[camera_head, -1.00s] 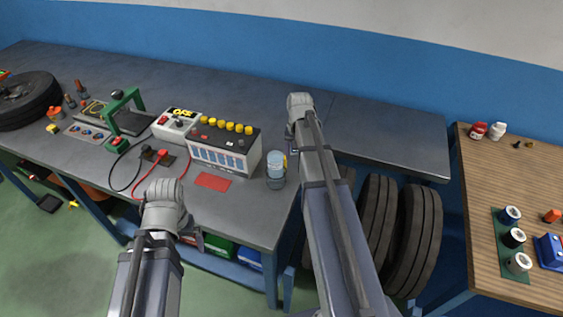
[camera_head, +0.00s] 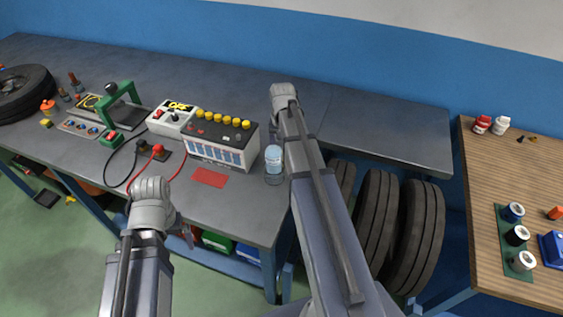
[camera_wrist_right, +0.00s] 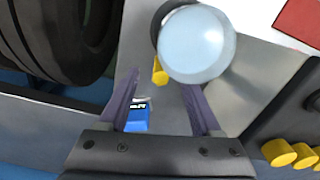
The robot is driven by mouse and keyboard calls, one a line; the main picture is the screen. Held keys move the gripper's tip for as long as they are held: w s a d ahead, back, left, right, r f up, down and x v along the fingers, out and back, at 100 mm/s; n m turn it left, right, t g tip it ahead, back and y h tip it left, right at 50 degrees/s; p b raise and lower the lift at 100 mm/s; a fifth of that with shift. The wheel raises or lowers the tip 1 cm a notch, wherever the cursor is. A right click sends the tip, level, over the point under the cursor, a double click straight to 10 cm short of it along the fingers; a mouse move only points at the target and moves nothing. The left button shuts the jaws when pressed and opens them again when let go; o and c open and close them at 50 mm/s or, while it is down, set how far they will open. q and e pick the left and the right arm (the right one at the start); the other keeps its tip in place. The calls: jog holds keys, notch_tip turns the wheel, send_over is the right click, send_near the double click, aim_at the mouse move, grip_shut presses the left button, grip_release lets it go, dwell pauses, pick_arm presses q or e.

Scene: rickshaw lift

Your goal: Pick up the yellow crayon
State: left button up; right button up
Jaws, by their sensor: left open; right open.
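A short yellow cylinder, which looks like the yellow crayon (camera_wrist_right: 159,72), shows in the right wrist view against a pale blue, rounded cup (camera_wrist_right: 197,45). The cup hides part of it. My right gripper (camera_wrist_right: 160,102) is open and empty, with the crayon just beyond its fingertips, between their lines. In the head view the cup (camera_head: 273,158) stands at the bench's front right, beside my right arm, which hides the crayon there. My right gripper (camera_head: 283,92) reaches over the bench in that view. My left gripper (camera_head: 150,190) is open near the bench's front edge.
A battery box with yellow caps (camera_head: 222,138) stands left of the cup, with a red card (camera_head: 209,177) in front. A blue and white item (camera_wrist_right: 138,115) shows between my right fingers. Tires (camera_head: 378,220) stand under the bench. A wooden table (camera_head: 485,200) is at right.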

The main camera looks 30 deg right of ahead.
pick_arm(q)
jog(key=shift+f, duration=0.45)
pick_arm(e)
jog(key=shift+f, duration=0.4)
jog(key=f+b, duration=0.5)
jog(key=shift+w+f, duration=0.1)
jog(key=shift+w, duration=0.1)
pick_arm(q)
notch_tip(320, 180, down, 5)
jog(key=shift+f, duration=0.1)
pick_arm(e)
jog(key=shift+c, duration=0.2)
grip_shut()
